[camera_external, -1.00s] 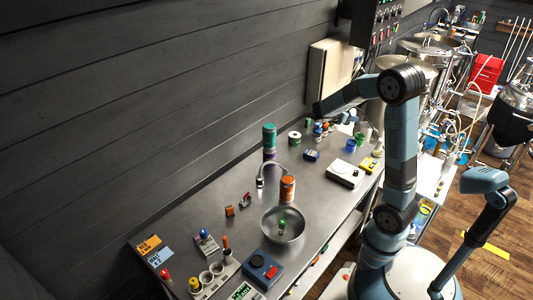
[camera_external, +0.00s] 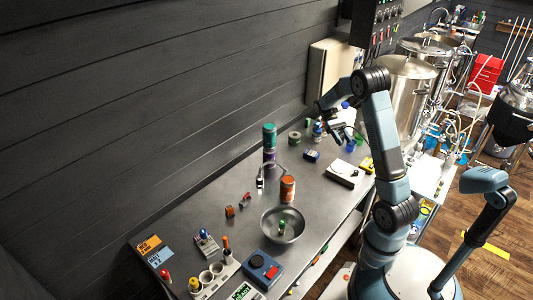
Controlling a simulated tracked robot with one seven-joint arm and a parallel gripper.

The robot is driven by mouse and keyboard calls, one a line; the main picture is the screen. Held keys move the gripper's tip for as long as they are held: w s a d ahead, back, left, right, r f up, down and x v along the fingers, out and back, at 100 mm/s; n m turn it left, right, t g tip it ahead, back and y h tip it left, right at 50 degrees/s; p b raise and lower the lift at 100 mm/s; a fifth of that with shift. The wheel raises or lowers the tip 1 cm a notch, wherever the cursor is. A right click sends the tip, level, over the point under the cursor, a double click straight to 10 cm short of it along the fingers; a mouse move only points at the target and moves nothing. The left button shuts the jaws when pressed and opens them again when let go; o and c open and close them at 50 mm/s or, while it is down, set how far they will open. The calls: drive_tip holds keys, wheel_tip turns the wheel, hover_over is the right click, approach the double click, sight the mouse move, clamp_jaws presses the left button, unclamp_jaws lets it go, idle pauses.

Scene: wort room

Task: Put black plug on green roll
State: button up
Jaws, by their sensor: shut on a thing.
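The green roll (camera_external: 294,137) lies on the steel table near the wall, just right of the tall teal and purple cans. My gripper (camera_external: 339,134) hangs over the far part of the table, to the right of the roll and apart from it. It is shut on a small dark thing, most likely the black plug; the fingers and their shadowed surroundings hide its shape. No other black plug can be made out on the table.
Teal and purple cans (camera_external: 269,140) stand stacked beside the roll. An orange can (camera_external: 287,189) and a steel bowl (camera_external: 270,226) stand nearer the camera.

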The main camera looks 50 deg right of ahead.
drive_tip(key=w+a+r+m+t+y, duration=0.25)
drive_tip(key=w+r+m+t, duration=0.25)
drive_tip(key=w+m+t, duration=0.35)
drive_tip(key=w+a+r+m+t+y, duration=0.2)
drive_tip(key=w+r+m+t+y, duration=0.25)
drive_tip(key=w+m+t, duration=0.35)
hover_over(292, 135)
drive_tip(key=shift+m+t+h, duration=0.3)
drive_tip(key=shift+m+t, duration=0.05)
drive_tip(key=shift+m, duration=0.1)
drive_tip(key=f, duration=1.4)
drive_tip(key=shift+s+a, duration=0.1)
drive_tip(key=shift+a, duration=0.15)
drive_tip(key=shift+f, duration=1.55)
